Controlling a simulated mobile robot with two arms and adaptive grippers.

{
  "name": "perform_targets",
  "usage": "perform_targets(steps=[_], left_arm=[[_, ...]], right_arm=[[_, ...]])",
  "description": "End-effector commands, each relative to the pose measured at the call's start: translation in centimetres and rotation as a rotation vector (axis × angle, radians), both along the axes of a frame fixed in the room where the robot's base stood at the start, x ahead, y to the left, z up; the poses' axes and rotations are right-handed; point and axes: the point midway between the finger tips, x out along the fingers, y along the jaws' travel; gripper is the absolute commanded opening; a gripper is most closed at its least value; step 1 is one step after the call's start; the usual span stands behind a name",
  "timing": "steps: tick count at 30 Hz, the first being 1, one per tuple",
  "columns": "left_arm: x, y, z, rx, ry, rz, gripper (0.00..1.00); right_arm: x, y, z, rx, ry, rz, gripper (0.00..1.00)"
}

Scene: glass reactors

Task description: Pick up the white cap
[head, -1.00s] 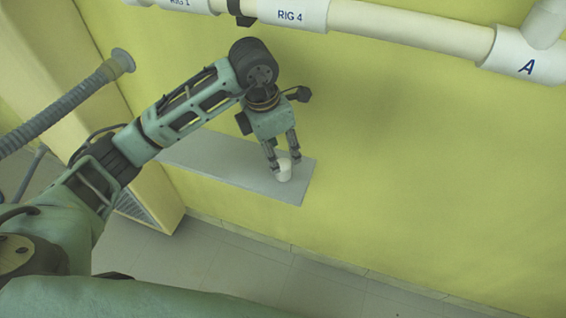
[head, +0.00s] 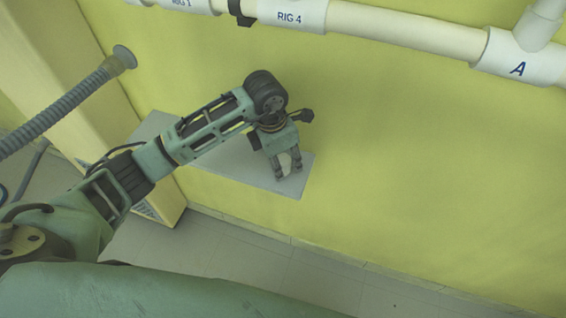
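The white cap (head: 286,163) is on the grey shelf (head: 235,168) near its right end, partly hidden by my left gripper. My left gripper (head: 289,172) points down, with one finger on each side of the cap. Its fingers are spread and the cap sits between them, close up towards the palm. A little space seems to show between the cap and the fingers, but contact is hard to make out. My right gripper is not in view.
The shelf is fixed along the yellow wall (head: 420,160). A white pipe (head: 400,28) with labels runs along the wall above. A grey ribbed hose (head: 60,106) is at the left. The shelf around the cap is clear.

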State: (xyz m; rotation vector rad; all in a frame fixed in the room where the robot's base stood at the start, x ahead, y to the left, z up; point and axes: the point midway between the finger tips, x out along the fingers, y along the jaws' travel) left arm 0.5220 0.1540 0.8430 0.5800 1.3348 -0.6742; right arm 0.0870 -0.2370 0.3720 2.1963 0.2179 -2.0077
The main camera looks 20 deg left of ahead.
Motion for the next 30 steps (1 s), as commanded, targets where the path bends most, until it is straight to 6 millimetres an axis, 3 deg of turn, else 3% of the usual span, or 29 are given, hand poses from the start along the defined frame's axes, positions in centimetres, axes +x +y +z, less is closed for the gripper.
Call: perform_targets(steps=[13, 25, 30], left_arm=[[0.0, 0.0, 0.0, 0.0, 0.0, 0.0, 0.01], [-0.2, 0.1, 0.5, 0.001, -0.002, -0.001, 0.01], [-0.2, 0.0, 2.7, 0.0, -0.006, -0.001, 0.01]], right_arm=[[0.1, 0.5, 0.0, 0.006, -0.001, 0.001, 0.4], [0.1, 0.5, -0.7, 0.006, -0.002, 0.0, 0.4], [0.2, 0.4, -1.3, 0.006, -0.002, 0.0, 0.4]])
